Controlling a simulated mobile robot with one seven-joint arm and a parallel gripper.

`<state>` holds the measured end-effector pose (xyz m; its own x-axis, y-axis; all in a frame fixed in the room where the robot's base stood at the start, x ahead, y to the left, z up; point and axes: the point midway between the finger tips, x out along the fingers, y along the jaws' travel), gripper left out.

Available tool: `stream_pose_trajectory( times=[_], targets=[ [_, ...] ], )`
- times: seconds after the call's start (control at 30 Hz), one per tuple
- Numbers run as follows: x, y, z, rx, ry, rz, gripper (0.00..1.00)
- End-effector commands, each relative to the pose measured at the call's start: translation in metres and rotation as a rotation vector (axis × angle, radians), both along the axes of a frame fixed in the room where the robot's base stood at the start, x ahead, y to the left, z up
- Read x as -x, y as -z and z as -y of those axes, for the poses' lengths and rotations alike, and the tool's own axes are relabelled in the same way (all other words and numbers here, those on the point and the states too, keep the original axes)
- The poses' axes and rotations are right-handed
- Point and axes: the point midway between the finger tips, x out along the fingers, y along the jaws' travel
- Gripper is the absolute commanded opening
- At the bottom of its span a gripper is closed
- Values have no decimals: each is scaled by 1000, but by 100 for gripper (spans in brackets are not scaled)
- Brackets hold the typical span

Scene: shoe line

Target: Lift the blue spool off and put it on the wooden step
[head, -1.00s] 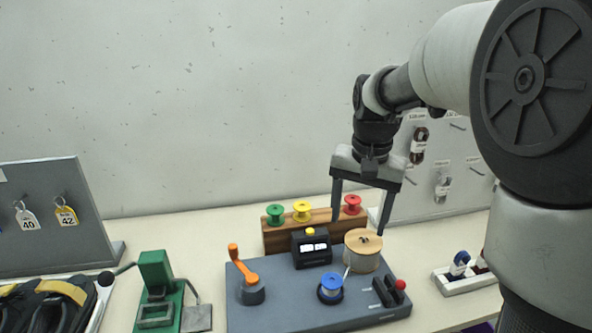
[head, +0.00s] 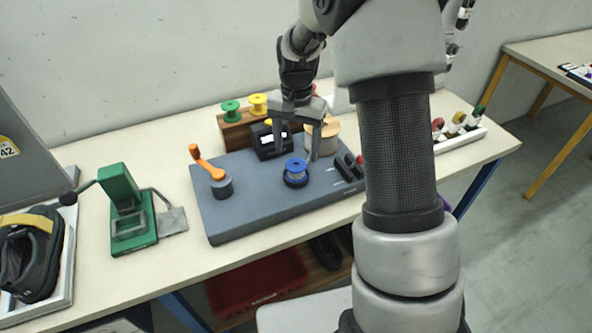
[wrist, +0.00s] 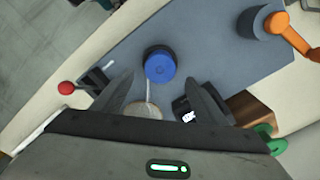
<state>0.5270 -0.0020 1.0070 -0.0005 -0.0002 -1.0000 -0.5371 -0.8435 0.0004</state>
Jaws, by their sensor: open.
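The blue spool (head: 296,166) sits upright on a dark round holder on the grey machine board (head: 228,218). In the wrist view the blue spool (wrist: 160,64) lies just beyond the fingertips, roughly centred between them. My gripper (head: 296,156) is open and empty, pointing down above and slightly behind the spool; its fingers also show in the wrist view (wrist: 160,80). The wooden step (head: 237,134) stands behind the board, with a green spool (head: 230,110) and a yellow spool (head: 257,104) on top. Its right part is hidden behind my arm.
The board carries an orange crank (head: 209,163), a black counter box (head: 264,143), a large wooden reel (head: 328,136) partly hidden by my gripper, and a red-knobbed lever (head: 350,162). A green press (head: 124,207) stands left. A thread runs from reel to spool in the wrist view.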

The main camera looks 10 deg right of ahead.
Motion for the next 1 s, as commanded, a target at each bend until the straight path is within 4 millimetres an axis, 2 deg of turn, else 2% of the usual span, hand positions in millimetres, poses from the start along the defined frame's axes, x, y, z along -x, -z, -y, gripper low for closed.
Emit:
stream_pose_trajectory(
  times=[0.17,0.5,0.8,1.0],
  targets=[
    [1,11,0,-1,0,-1,66],
    [5,56,-2,-1,-1,-3,66],
    [4,60,-2,-1,-1,1,66],
    [4,60,-2,0,-1,0,32]
  ],
)
